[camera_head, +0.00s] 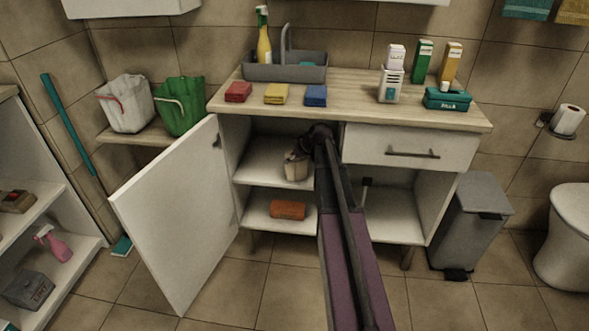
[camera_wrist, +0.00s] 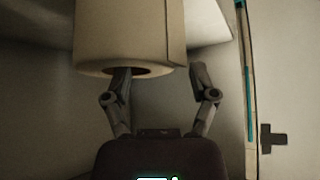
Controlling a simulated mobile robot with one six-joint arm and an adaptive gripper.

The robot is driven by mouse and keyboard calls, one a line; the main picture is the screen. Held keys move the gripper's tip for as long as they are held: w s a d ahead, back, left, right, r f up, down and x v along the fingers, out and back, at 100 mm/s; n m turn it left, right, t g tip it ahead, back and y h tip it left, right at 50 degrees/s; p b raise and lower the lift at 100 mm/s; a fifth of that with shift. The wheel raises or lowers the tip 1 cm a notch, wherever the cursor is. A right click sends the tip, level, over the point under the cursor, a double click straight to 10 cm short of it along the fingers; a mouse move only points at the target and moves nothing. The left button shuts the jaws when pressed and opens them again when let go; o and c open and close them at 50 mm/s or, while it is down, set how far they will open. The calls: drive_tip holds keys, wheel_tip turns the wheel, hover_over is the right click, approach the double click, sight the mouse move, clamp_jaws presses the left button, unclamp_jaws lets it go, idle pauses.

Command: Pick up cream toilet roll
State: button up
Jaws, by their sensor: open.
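The cream toilet roll (camera_head: 296,166) sits on the upper shelf inside the open cabinet, partly hidden by my arm. In the wrist view the roll (camera_wrist: 128,38) fills the upper left, its dark core hole facing my gripper. My gripper (camera_wrist: 161,78) is open. Its left finger reaches up at the core hole and seems to enter it. Its right finger is outside, beside the roll's right edge, so the roll's wall lies between them. I cannot tell whether either finger touches the roll. In the head view the gripper is mostly hidden at the arm's end.
The white cabinet door (camera_head: 178,215) stands open at the left. A reddish-brown item (camera_head: 288,209) lies on the lower shelf. A drawer (camera_head: 411,148) is shut at the right. The wooden counter (camera_head: 350,101) above holds sponges, bottles and boxes. A grey bin (camera_head: 473,222) stands to the right.

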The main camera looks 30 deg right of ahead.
drive_tip(key=shift+w+f, duration=0.15)
drive_tip(key=shift+f, duration=0.05)
idle(0.5)
clamp_jaws()
